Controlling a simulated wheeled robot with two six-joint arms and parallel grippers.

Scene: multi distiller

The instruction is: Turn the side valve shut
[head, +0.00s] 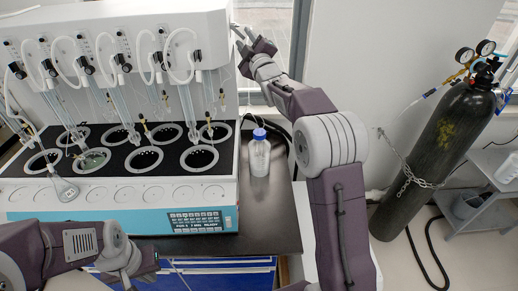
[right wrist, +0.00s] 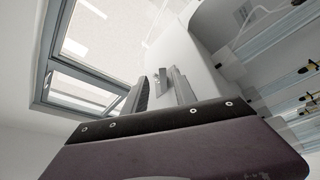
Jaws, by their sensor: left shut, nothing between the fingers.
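The white multi distiller (head: 110,45) stands at the left in the head view. My right gripper (head: 250,40) is raised beside the right end of its upper housing. In the right wrist view its two fingers (right wrist: 163,92) stand apart, close to the white housing wall. A small grey flat piece (right wrist: 162,78) shows between them; it may be the side valve's handle, and I cannot tell whether the fingers touch it. In the head view I cannot make out the side valve apart from the gripper. My left gripper (head: 130,264) is shut and empty, low in front of the distiller's control panel.
A clear bottle with a blue cap (head: 259,155) stands on the dark bench (head: 272,205) right of the distiller. A chained black gas cylinder (head: 435,150) stands by the wall at the right. A window (right wrist: 95,55) lies beyond the right gripper.

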